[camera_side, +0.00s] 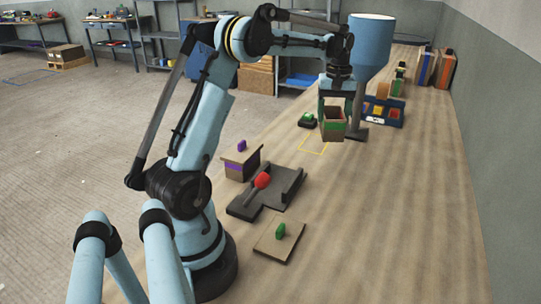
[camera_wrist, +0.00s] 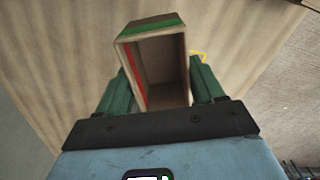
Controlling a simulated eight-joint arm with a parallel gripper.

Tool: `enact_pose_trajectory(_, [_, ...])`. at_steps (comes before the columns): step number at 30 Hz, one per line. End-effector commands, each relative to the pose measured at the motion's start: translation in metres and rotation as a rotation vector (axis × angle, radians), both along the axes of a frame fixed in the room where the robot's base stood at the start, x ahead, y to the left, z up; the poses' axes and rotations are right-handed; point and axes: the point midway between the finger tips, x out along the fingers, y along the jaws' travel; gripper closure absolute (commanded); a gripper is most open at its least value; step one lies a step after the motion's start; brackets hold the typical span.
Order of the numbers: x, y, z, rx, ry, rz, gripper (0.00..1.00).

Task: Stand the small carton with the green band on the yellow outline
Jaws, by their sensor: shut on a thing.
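The small open-topped carton with the green band (camera_side: 333,130) is held upright between the fingers of my gripper (camera_side: 335,108), beside the blue funnel. In the wrist view the carton (camera_wrist: 152,28) shows its open mouth, with a red strip on one inner wall, and green fingers of my gripper (camera_wrist: 168,92) on both sides of it. The yellow outline (camera_side: 313,146) is on the table, to the left of and nearer than the carton. A corner of the outline (camera_wrist: 201,55) shows in the wrist view beside the carton. I cannot tell the carton's exact height above the table.
A blue funnel (camera_side: 371,45) stands close behind the carton. A green-topped button box (camera_side: 307,121) and a blue bin with coloured fronts (camera_side: 380,113) are nearby.

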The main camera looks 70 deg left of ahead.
Motion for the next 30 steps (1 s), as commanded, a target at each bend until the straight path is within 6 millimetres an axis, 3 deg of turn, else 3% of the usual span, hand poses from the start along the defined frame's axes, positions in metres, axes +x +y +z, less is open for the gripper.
enact_pose_trajectory(6, [-0.007,0.047,-0.028,0.000,0.000,0.003,0.62])
enact_pose_trajectory(12, [-0.011,0.076,-0.046,0.000,0.000,0.001,0.62])
enact_pose_trajectory(17, [-0.012,0.082,-0.052,0.000,0.000,-0.002,0.62])
enact_pose_trajectory(24, [-0.012,0.082,-0.084,0.000,0.000,-0.002,0.62])
enact_pose_trajectory(30, [-0.012,0.082,-0.090,0.000,0.000,-0.002,0.62])
